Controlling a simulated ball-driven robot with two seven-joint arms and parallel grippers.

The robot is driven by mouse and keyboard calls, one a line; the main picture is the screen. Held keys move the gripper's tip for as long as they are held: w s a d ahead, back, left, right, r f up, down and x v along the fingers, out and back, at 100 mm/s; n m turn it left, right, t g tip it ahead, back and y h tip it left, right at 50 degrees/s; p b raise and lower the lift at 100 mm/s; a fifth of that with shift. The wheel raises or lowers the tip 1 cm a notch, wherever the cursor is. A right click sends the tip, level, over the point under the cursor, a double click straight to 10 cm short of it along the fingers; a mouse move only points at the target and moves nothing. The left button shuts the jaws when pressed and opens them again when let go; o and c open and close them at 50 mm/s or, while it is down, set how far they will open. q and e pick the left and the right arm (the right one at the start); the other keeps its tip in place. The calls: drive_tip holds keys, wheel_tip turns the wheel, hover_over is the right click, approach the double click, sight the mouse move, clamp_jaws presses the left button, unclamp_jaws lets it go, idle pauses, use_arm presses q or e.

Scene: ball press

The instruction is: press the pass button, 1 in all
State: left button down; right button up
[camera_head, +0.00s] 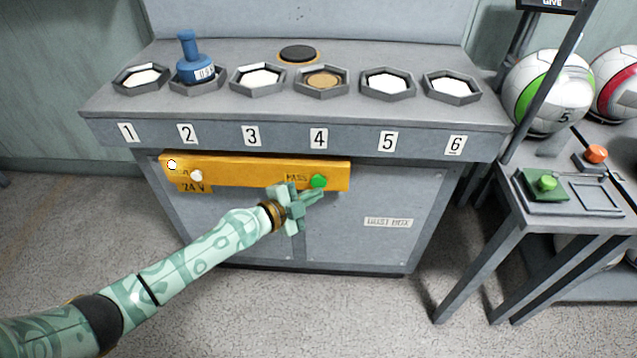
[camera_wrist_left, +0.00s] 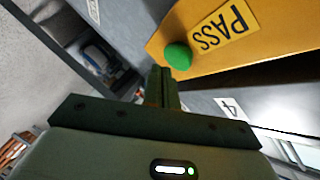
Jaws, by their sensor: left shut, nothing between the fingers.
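The green pass button (camera_head: 318,181) sits at the right end of a yellow panel (camera_head: 240,173) on the front of the grey bench. A PASS label is just left of it. My left gripper (camera_head: 317,194) is shut and empty, with its fingertips at or just below the button in the head view. In the left wrist view the green button (camera_wrist_left: 178,56) shows just beyond the tips of the shut fingers (camera_wrist_left: 163,72), a little to their right. I cannot tell whether they touch. My right gripper is not in view.
Two white knobs and a 24 V label sit on the panel's left part. Above are numbered hexagonal trays; a blue object (camera_head: 196,68) stands in tray 2.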

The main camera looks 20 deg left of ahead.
use_arm(q)
drive_tip(key=shift+w, duration=0.15)
drive_tip(key=shift+w+a, duration=0.15)
drive_tip(key=shift+w, duration=0.1)
drive_tip(key=shift+w+a+b, duration=0.15)
drive_tip(key=shift+w+b, duration=0.3)
drive_tip(key=shift+b, duration=0.15)
idle(0.4)
idle(0.4)
drive_tip(key=shift+s+d+p, duration=0.25)
drive_tip(key=shift+s+p, duration=0.1)
drive_tip(key=shift+s, duration=0.5)
drive_tip(key=shift+s+d+p, duration=0.25)
drive_tip(key=shift+s+p, duration=0.1)
drive_tip(key=shift+s, duration=0.45)
drive_tip(key=shift+s+d+p, duration=0.2)
drive_tip(key=shift+s+p, duration=0.15)
drive_tip(key=shift+s, duration=0.5)
drive_tip(key=shift+s+d+p, duration=0.25)
drive_tip(key=shift+s+p, duration=0.1)
drive_tip(key=shift+s, duration=0.45)
